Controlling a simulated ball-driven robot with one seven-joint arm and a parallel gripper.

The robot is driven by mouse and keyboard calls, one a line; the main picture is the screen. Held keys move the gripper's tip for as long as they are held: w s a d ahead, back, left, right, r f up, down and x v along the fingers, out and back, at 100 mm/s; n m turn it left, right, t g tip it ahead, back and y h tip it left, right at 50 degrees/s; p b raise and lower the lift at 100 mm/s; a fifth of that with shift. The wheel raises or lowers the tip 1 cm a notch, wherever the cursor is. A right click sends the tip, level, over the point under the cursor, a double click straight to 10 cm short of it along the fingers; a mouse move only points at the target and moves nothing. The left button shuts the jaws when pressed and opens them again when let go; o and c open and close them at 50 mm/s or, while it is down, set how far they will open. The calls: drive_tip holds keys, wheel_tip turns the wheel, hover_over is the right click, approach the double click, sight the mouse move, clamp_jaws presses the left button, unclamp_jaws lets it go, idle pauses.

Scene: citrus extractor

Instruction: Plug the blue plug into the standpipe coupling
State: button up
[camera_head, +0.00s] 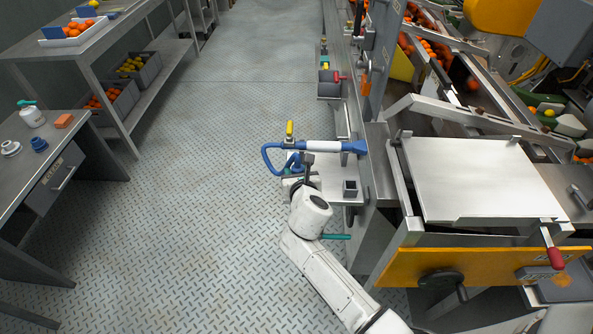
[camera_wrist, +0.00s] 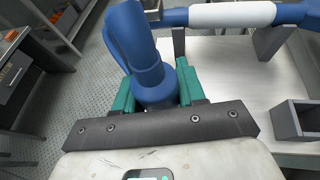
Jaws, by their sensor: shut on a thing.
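My gripper (camera_wrist: 157,90) is shut on the blue plug (camera_wrist: 155,84), with one green finger on each side of it. The thick blue hose rises from the plug in the wrist view and loops over it. In the head view the blue hose (camera_head: 266,157) bends round to my gripper (camera_head: 297,172), beside the grey shelf, and the plug is mostly hidden there. A yellow-handled upright fitting (camera_head: 289,130) stands just behind the hose loop. I cannot make out the standpipe coupling's opening or whether the plug touches it.
The hose has a white sleeve (camera_head: 327,147) and runs right to the machine. A small grey square holder (camera_head: 350,187) stands on the shelf (camera_wrist: 240,80), right of my gripper. A table (camera_head: 20,170) with small fittings is at left. The floor between is clear.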

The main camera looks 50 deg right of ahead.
drive_tip(key=shift+f, duration=0.4)
drive_tip(key=o, duration=1.1)
drive_tip(key=shift+o, duration=0.2)
drive_tip(key=v, duration=1)
drive_tip(key=shift+s+a, duration=0.25)
drive_tip(key=shift+r, duration=0.15)
drive_tip(key=s+a+f+m+g+y, duration=0.2)
drive_tip(key=s+m, duration=0.4)
drive_tip(key=m, duration=0.3)
drive_tip(key=s+a+f+m+g+y, duration=0.3)
drive_tip(key=s+m, duration=0.4)
drive_tip(key=m, duration=0.3)
drive_tip(key=s+a+f+m+g+y, duration=0.2)
drive_tip(key=s+a+m+g+y, duration=0.1)
drive_tip(key=s+m, duration=0.4)
drive_tip(key=shift+s+a+f+m+g+y, duration=0.25)
drive_tip(key=shift+a+m+g, duration=0.35)
drive_tip(key=shift+a+m, duration=0.45)
